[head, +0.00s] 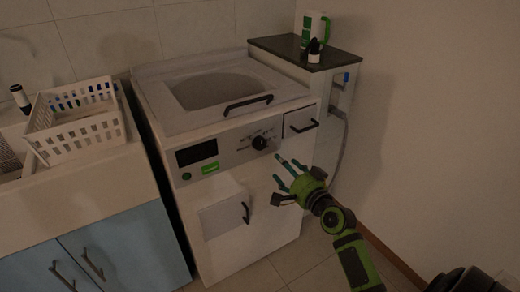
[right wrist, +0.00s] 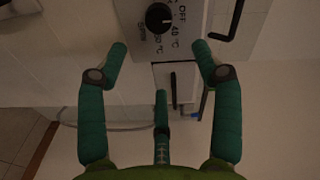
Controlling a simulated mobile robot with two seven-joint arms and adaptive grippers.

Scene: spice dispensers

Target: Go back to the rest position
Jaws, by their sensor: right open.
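My right gripper (head: 285,170) is open and empty in front of the white washing machine (head: 245,175), just below and right of its dark dial (head: 259,143). In the right wrist view its green fingers (right wrist: 160,65) are spread apart with nothing between them. The dial (right wrist: 159,17) shows beyond the fingertips, with temperature markings around it. The gripper looks apart from the dial. My left gripper is in neither view.
A dark-topped cabinet (head: 285,45) at the back right holds a green and white container (head: 316,27) and a small dark bottle (head: 314,50). A white basket (head: 75,125) stands on the left counter above blue cabinets (head: 125,245). Open floor lies in front of the machine.

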